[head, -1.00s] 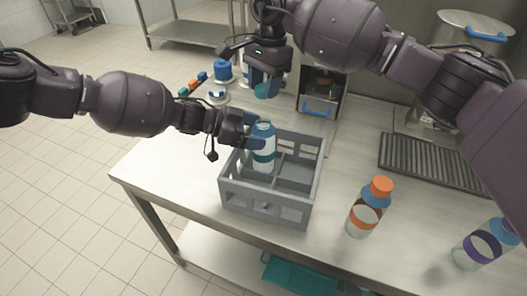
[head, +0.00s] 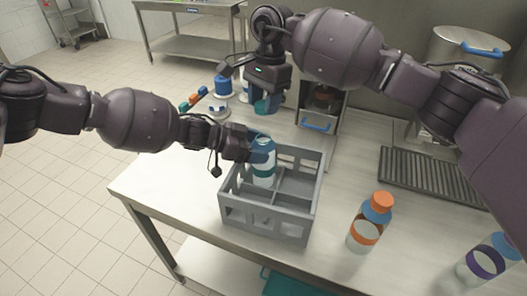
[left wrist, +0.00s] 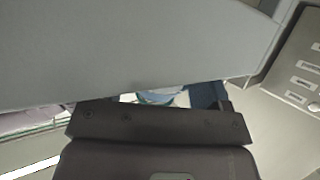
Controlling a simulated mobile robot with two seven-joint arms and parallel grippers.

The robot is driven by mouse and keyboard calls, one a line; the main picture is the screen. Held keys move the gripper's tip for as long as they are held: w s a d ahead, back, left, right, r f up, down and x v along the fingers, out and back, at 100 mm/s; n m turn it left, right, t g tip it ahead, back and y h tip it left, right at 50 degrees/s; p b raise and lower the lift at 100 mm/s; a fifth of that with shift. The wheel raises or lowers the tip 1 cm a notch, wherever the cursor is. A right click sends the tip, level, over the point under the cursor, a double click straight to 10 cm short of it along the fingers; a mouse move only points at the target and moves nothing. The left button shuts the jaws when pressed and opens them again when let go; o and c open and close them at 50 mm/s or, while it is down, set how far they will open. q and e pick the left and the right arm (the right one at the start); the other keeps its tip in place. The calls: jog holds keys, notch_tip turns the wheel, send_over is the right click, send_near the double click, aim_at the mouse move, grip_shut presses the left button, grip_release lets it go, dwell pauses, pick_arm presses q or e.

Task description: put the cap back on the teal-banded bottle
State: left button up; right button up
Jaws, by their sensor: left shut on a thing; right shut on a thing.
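The teal-banded bottle (head: 264,172) stands upright, without a cap, in a back-left compartment of the grey crate (head: 262,221). My left gripper (head: 262,149) is shut on the upper part of this bottle. My right gripper (head: 266,103) is shut on a small teal cap (head: 262,106). It holds the cap behind and above the bottle, apart from it; the fingers partly hide the cap. In the left wrist view a large grey surface covers most of the picture, and only a sliver of the bottle shows behind it.
An orange-capped bottle (head: 366,226) and a purple-banded bottle (head: 484,260) stand right of the crate. A grey drain grate (head: 436,176) lies at the right. A dispenser with a blue handle (head: 315,125) and blue-topped items (head: 222,86) are behind. The crate's other compartments look empty.

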aim_at(263, 133)
jog(key=shift+f, duration=2.4)
jog(key=shift+f, duration=0.1)
jog(key=shift+f, duration=0.75)
jog(key=shift+f, duration=0.55)
pick_arm(q)
jog(key=c, duration=0.4)
jog(key=shift+c, duration=0.2)
pick_arm(e)
jog(key=m, duration=0.4)
jog(key=shift+m+t, duration=0.3)
jog(key=m, duration=0.3)
jog(key=shift+m+t+y, duration=0.3)
jog(key=shift+m, duration=0.1)
jog(key=m, duration=0.3)
jog(key=shift+m+t, duration=0.3)
jog(key=shift+m, duration=0.1)
jog(key=m, duration=0.4)
jog(key=shift+s+m+t, duration=0.1)
jog(key=shift+m+t, duration=0.2)
jog(key=shift+m, duration=0.1)
